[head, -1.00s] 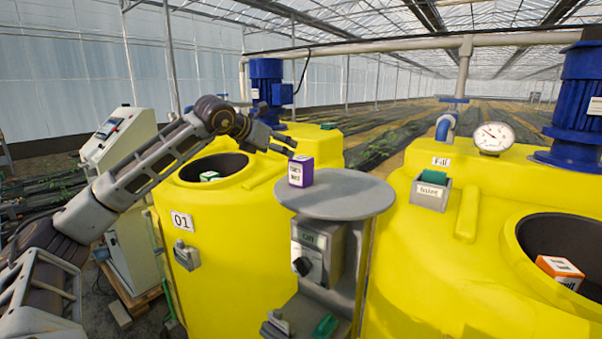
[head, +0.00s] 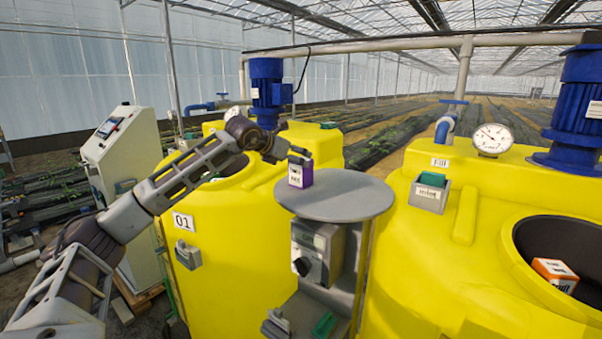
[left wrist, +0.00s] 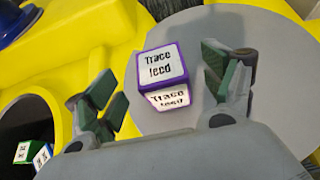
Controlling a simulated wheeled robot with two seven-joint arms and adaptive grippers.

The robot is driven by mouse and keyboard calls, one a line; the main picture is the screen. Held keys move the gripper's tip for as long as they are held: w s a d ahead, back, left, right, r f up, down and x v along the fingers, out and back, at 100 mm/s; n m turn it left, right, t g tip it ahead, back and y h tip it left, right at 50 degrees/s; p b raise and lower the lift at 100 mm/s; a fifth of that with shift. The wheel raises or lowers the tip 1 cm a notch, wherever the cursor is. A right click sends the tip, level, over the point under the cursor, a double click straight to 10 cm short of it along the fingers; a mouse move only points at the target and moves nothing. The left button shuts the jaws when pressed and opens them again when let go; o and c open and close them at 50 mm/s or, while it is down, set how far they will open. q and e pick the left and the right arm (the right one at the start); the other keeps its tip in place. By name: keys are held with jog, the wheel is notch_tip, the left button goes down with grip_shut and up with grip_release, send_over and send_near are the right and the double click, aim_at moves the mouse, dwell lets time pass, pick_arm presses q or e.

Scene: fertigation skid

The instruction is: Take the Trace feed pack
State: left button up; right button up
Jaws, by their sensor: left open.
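The Trace feed pack (head: 301,174) is a small purple box with white labels. It stands upright near the left edge of the round grey table (head: 345,204). In the left wrist view the pack (left wrist: 163,66) shows its labelled top and one labelled side, on the bare grey table top (left wrist: 240,30). My left gripper (head: 296,157) is just beside and above the pack in the head view. In the left wrist view its two open fingers (left wrist: 165,92) are on either side of the pack, with gaps on both sides. My right gripper is not in view.
The yellow tank marked 01 (head: 212,235) stands left of the table, its opening partly behind my arm. A green-and-white pack (left wrist: 30,152) shows in that opening. The right yellow tank (head: 440,270) has an orange-and-white pack (head: 555,273) in its opening. A gauge (head: 493,139) stands there.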

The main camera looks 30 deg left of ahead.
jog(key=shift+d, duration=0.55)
pick_arm(q)
jog(key=shift+p+x, duration=0.7)
jog(key=shift+x, duration=0.55)
jog(key=shift+p+x, duration=0.3)
jog(key=shift+x, duration=0.55)
jog(key=shift+w+f, duration=0.35)
jog(key=shift+w, duration=0.05)
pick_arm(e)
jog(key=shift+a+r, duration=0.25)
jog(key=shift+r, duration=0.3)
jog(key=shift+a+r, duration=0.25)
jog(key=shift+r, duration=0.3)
pick_arm(q)
jog(key=shift+c, duration=0.5)
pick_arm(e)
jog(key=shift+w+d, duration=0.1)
pick_arm(q)
jog(key=shift+r, duration=0.1)
jog(key=c, duration=1.2)
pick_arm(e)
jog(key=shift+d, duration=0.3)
pick_arm(q)
jog(key=shift+c, duration=0.2)
